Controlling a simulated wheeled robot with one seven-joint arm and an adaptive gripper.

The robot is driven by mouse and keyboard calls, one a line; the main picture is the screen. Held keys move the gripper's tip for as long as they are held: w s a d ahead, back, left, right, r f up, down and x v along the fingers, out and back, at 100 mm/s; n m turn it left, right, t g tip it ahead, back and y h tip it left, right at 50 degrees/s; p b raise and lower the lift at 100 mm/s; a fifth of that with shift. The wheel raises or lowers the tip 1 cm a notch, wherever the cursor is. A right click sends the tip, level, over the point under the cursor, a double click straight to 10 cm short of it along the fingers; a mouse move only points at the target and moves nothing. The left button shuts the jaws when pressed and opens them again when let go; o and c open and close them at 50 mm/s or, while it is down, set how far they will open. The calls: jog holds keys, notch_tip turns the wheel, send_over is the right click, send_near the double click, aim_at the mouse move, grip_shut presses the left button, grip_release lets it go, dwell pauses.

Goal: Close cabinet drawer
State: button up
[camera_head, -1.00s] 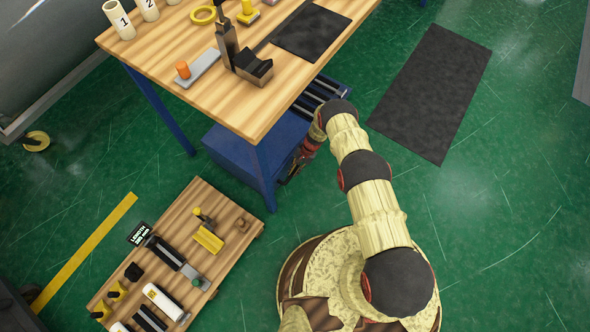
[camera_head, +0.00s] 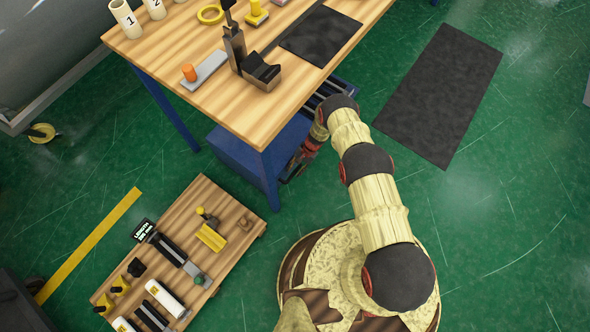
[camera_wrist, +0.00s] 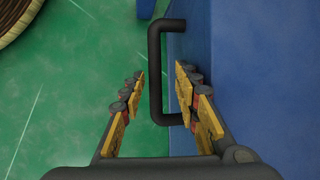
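The blue cabinet (camera_head: 235,157) stands under the workbench in the head view. In the wrist view, a black U-shaped handle (camera_wrist: 155,75) is fixed to a blue face (camera_wrist: 260,70). My gripper (camera_wrist: 160,78) is open, and the handle's long bar lies between its two fingers. The bar is nearer the left fingertip, and I see no clear contact. In the head view my gripper (camera_head: 299,165) is low beside the cabinet, and its fingers are hard to make out.
The wooden workbench (camera_head: 215,100) overhangs the cabinet, with a blue leg (camera_head: 269,180) near my gripper. A low wooden table (camera_head: 235,255) with tools and rolls stands at lower left. A dark mat (camera_head: 440,95) lies on open green floor at right.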

jog(key=v, duration=1.2)
dwell(0.6)
